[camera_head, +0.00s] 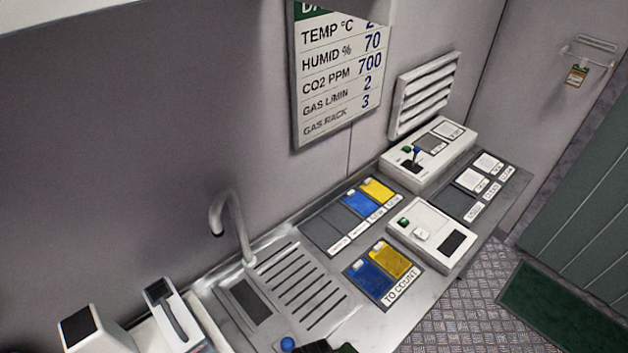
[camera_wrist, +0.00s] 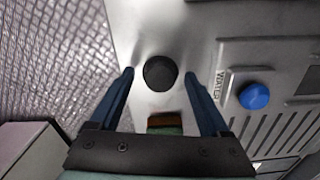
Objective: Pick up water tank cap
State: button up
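In the wrist view my gripper (camera_wrist: 158,75) is open, with its two blue fingers spread apart and nothing held. A dark round disc (camera_wrist: 161,73) shows between the fingertips on the bare metal counter; I cannot tell whether it is a cap or an opening. A round blue cap (camera_wrist: 254,96) sits to the right of the gripper, outside the fingers, beside a label reading WATER (camera_wrist: 219,84). In the head view the blue cap (camera_head: 288,343) shows at the bottom edge. The gap between fingertips and counter is hard to judge.
The metal counter (camera_head: 372,327) holds a slotted drainboard (camera_head: 297,283), a curved tap (camera_head: 236,222) and a white device (camera_head: 432,233). Blue and yellow pads lie near a TO COUNT label (camera_head: 402,288). Patterned floor (camera_wrist: 50,60) lies past the counter edge.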

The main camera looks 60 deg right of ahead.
grip_shut()
